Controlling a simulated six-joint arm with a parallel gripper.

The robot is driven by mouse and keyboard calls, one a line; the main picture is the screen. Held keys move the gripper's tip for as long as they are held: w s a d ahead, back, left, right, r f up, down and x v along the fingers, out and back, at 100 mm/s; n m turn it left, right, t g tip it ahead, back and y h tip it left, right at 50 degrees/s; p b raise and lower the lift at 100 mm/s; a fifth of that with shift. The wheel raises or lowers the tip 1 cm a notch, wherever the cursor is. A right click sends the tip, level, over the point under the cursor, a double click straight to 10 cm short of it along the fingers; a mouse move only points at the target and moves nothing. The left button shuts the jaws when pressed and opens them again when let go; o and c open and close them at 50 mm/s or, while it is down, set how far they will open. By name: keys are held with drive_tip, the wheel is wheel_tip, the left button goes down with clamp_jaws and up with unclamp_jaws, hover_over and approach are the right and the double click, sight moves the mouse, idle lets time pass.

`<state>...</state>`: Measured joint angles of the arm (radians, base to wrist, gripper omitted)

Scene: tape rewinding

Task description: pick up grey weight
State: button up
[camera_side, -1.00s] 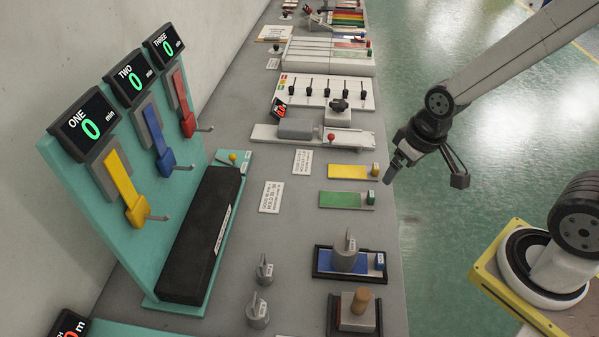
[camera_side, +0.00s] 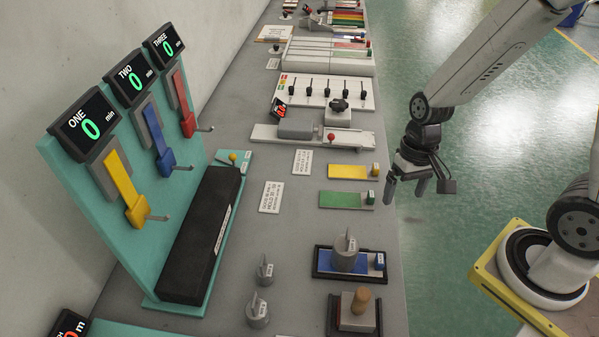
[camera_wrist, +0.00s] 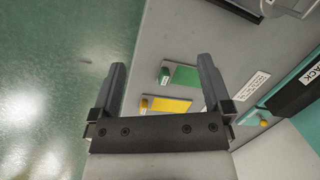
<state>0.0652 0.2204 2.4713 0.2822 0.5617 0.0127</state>
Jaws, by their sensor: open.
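A grey weight (camera_side: 345,250) with an upright fin-like grip stands on the blue pad in a dark-rimmed tray (camera_side: 320,272). Two smaller grey weights with upright grips stand left of it on the table, one farther back (camera_side: 264,270) and one nearer (camera_side: 257,312). My gripper (camera_side: 405,192) is open and empty, off the table's right edge, level with the green pad and beyond the tray. In the wrist view its two fingers (camera_wrist: 161,66) are spread with nothing between them. A grey piece at that view's top right edge is cut off, so I cannot tell what it is.
A green pad (camera_side: 346,199) and a yellow pad (camera_side: 349,171) lie near the table's right edge. A block with a wooden knob (camera_side: 360,300) stands in front of the blue tray. A teal stand (camera_side: 80,190) with three timers and coloured levers rises at the left.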

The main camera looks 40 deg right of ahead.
sight(345, 253)
drive_tip(key=a+f+m+g+y, duration=0.1)
drive_tip(key=s+a+f+m+g+y, duration=0.1)
drive_tip(key=m, duration=0.1)
drive_tip(key=a+f+m+y, duration=0.1)
drive_tip(key=y, duration=0.1)
drive_tip(key=shift+s+a+f+m+g, duration=0.1)
drive_tip(key=shift+s+f+m+g, duration=0.2)
drive_tip(key=shift+g, duration=0.1)
drive_tip(key=a+m+y, duration=0.1)
drive_tip(key=m+y, duration=0.1)
drive_tip(key=w+a+f+m+y, duration=0.1)
drive_tip(key=m+y, duration=0.1)
drive_tip(key=w+a+f+m+y, duration=0.1)
drive_tip(key=m+y, duration=0.1)
drive_tip(key=shift+a+t, duration=0.2)
drive_tip(key=shift+t, duration=0.1)
drive_tip(key=shift+w+a+f+m+t+y, duration=0.15)
drive_tip(key=shift+w+m+t+y, duration=0.1)
drive_tip(key=shift+w+m+y, duration=0.15)
drive_tip(key=shift+w+a+f+m+t+y, duration=0.15)
drive_tip(key=shift+w+m+t+y, duration=0.1)
drive_tip(key=shift+m+y, duration=0.2)
drive_tip(key=shift+x, duration=1.25)
drive_tip(key=shift+x, duration=2.65)
drive_tip(key=shift+w, duration=0.15)
